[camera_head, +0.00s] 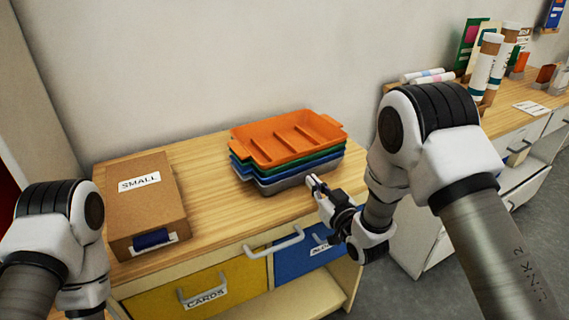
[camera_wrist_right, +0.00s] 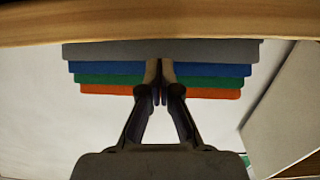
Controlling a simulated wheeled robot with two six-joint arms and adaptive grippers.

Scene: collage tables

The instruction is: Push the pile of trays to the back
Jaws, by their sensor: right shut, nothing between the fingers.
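The pile of trays (camera_head: 287,137) stands on the wooden table top (camera_head: 212,205), toward its back right. An orange tray with compartments is on top, above green, blue and grey trays. In the right wrist view, which looks upside down, the pile (camera_wrist_right: 110,69) lies straight beyond the fingers. My right gripper (camera_head: 313,184) is shut and empty, low in front of the grey tray's front right side. It also shows in the right wrist view (camera_wrist_right: 160,68); whether the fingertips touch the trays I cannot tell. My left gripper is out of view; only its arm shows at the left.
A cardboard box labelled SMALL (camera_head: 146,200) stands left of the trays. Yellow (camera_head: 210,293) and blue (camera_head: 300,258) drawers with handles are below the table top's front edge. A wall (camera_head: 230,60) rises behind. Another table with tubes (camera_head: 486,62) stands right.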

